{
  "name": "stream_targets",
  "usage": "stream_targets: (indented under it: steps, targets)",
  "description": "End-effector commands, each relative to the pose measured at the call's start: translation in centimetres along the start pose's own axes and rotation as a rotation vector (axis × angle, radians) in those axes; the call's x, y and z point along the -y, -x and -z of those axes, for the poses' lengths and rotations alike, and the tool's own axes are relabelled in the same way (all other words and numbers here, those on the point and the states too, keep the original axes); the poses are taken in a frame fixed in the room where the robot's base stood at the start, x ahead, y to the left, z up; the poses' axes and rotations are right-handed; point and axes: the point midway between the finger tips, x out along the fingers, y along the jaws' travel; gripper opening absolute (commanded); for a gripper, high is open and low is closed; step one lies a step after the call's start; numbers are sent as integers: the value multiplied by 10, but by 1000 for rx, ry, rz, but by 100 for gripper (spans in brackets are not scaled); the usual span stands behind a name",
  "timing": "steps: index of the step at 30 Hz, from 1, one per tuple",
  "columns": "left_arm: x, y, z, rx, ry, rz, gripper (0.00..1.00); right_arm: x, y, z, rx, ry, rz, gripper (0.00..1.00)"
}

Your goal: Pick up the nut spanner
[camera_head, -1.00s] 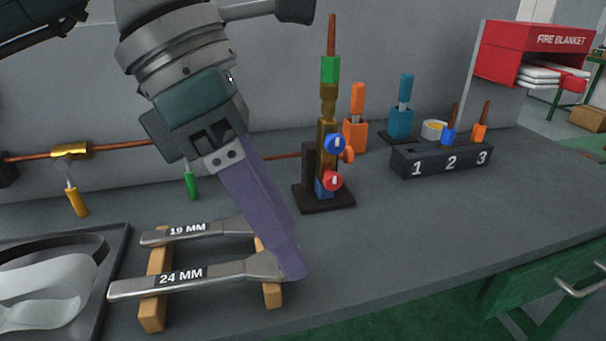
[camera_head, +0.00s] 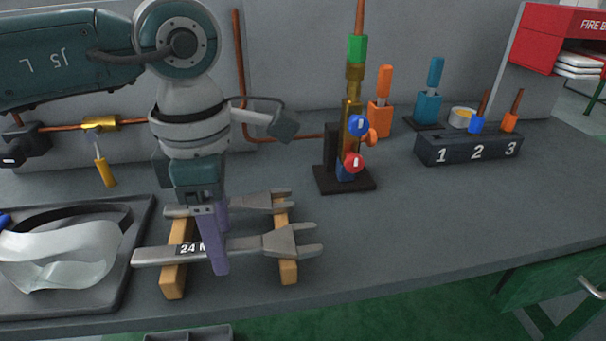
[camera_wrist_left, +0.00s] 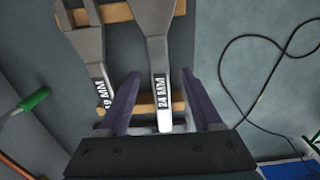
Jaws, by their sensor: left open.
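Two grey spanners lie across two wooden blocks on the bench. The nearer spanner (camera_head: 254,246) is marked 24 MM and also shows in the left wrist view (camera_wrist_left: 157,40). The farther spanner (camera_head: 240,204) is marked 19 MM, with its label readable in the left wrist view (camera_wrist_left: 102,85). My left gripper (camera_head: 219,262) points down over the 24 MM spanner, and its purple fingers hide part of the label. In the left wrist view the open fingers (camera_wrist_left: 164,95) stand on either side of the 24 MM handle. My right gripper is not in view.
A tray (camera_head: 122,277) with clear goggles (camera_head: 62,258) is at the left. A torch stand with red and blue knobs (camera_head: 345,178) stands behind the spanners. A numbered black holder (camera_head: 468,149) is farther right. The bench's right front is clear.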

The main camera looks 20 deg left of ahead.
Motion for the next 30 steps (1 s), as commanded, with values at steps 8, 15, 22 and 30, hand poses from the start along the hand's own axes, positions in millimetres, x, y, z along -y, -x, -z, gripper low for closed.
stream_targets:
  steps: [8,15,22,30]
  targets:
    - [0,-3,0,0,0,0,65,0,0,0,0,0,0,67]
    - [0,-3,0,1,0,0,38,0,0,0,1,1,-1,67]
    - [0,-3,0,1,0,0,12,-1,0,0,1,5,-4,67]
    - [0,-3,0,1,0,0,0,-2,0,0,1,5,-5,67]
